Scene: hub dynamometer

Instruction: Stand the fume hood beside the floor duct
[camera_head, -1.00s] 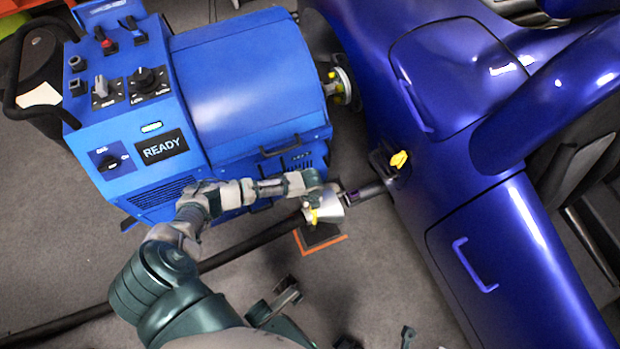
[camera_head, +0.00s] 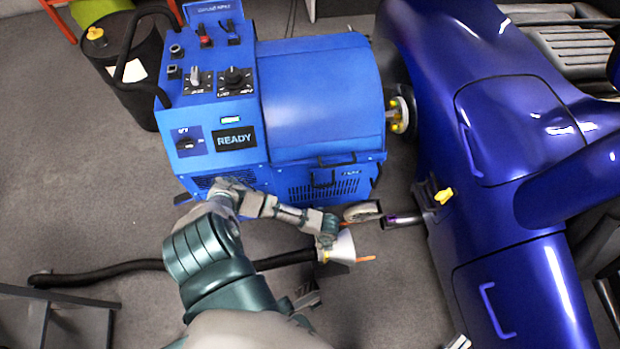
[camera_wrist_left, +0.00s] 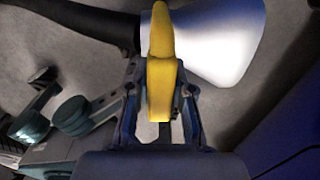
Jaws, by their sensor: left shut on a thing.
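The fume hood is a silver cone (camera_head: 343,247) on a black hose (camera_head: 286,259). My left gripper (camera_head: 326,240) is shut on its yellow handle, seen large in the left wrist view (camera_wrist_left: 161,65). In that view the cone (camera_wrist_left: 222,40) lies tilted sideways, mouth to the right. In the head view the hood is low over the floor; contact is unclear. A short grey open-ended piece (camera_head: 361,211), possibly the floor duct, lies just above right of the hood. Only a bit of my right gripper (camera_head: 459,342) shows at the bottom edge; its jaws cannot be read.
The blue dynamometer (camera_head: 315,95) reads READY. The purple car (camera_head: 480,120) stands at right, its exhaust tip (camera_head: 403,219) by the grey piece. A dark drum (camera_head: 130,65) stands top left.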

